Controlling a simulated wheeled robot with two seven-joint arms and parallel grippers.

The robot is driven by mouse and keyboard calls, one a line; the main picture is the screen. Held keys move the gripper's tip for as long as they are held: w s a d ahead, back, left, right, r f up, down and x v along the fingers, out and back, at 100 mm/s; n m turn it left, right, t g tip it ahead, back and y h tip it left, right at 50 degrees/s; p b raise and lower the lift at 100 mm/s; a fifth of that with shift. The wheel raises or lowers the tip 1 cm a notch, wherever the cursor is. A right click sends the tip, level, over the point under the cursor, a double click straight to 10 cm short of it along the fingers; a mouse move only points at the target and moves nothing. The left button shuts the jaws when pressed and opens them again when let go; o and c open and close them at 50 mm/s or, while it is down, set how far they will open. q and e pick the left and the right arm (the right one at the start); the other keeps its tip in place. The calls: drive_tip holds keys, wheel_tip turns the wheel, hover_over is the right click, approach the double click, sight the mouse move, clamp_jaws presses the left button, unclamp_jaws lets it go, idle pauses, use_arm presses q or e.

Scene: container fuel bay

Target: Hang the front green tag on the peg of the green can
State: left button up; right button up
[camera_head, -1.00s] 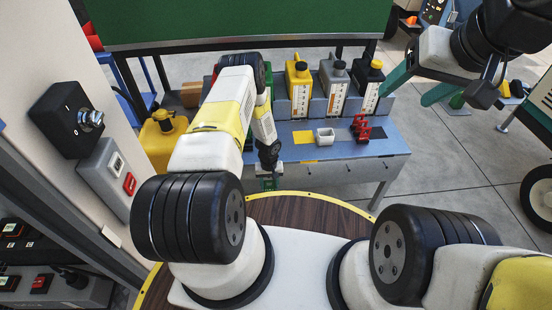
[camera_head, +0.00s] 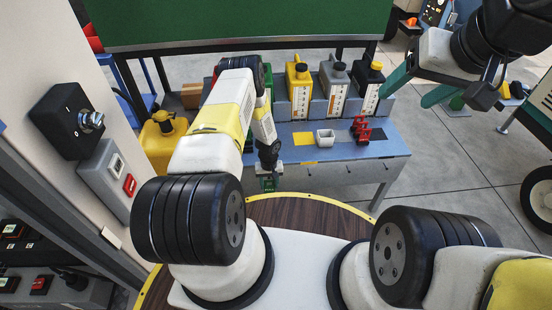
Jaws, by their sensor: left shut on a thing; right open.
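My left gripper (camera_head: 268,168) is shut on a small green tag (camera_head: 268,184), which hangs below the fingers in front of the bench's front edge. The green can (camera_head: 268,82) stands at the back of the bench, mostly hidden behind my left forearm. Its peg cannot be made out. My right gripper (camera_head: 416,84) is open and empty at the upper right, its teal fingers apart, well away from the tag.
A white cup (camera_head: 325,138) and red tags (camera_head: 360,130) are on the blue bench (camera_head: 345,150). A yellow jerrycan (camera_head: 160,143) stands left.

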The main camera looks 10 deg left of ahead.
use_arm(q)
drive_tip(key=shift+w, duration=0.15)
drive_tip(key=shift+w+a, duration=0.1)
drive_tip(key=shift+w, duration=0.2)
drive_tip(key=shift+w+a, duration=0.1)
drive_tip(key=shift+w, duration=0.25)
drive_tip(key=shift+w+a, duration=0.15)
drive_tip(key=shift+w, duration=0.2)
drive_tip(key=shift+w, duration=0.25)
idle(0.5)
drive_tip(key=shift+w+a, duration=0.15)
drive_tip(key=shift+w, duration=0.2)
drive_tip(key=shift+w, duration=0.1)
idle(0.3)
drive_tip(key=shift+w+a+f, duration=0.1)
drive_tip(key=shift+w, duration=0.25)
